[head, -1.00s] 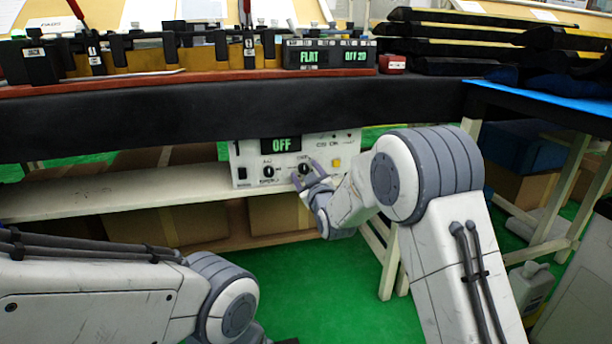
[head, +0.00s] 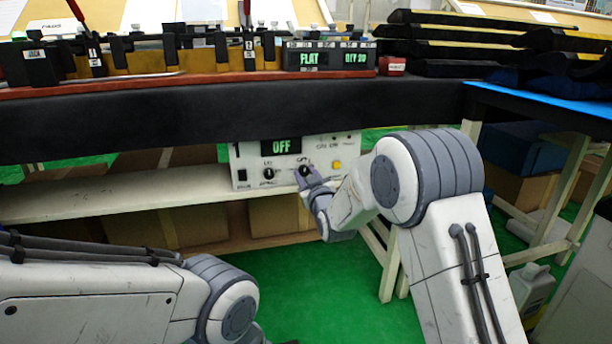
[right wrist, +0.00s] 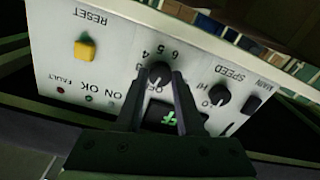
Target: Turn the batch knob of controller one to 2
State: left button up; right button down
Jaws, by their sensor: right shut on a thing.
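Controller one (head: 238,162) is a white panel box under the black-edged bench, marked 1, with a green OFF display (head: 281,146). Its batch knob (head: 305,169) is the black right-hand one of two knobs. In the right wrist view the panel is seen upside down, and the batch knob (right wrist: 159,70) has 4, 5 and 6 printed by it. My right gripper (head: 308,176) is shut on this knob; its two dark fingers (right wrist: 162,80) flank it in the wrist view. The exact pointer setting is hard to read. My left arm is at lower left; its gripper is out of view.
The speed knob (head: 268,173) and a yellow reset button (head: 337,164) sit either side of the batch knob. The bench's black edge (head: 180,112) overhangs the panel. A white shelf (head: 110,194) extends left; green floor lies below.

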jog(key=m, duration=0.5)
jog(key=shift+m, duration=0.4)
dwell(0.3)
jog(key=c, duration=0.5)
grip_release()
jog(key=shift+s, duration=0.15)
jog(key=shift+p+v, duration=1.3)
jog(key=shift+v, duration=3.8)
jog(key=shift+f, duration=0.1)
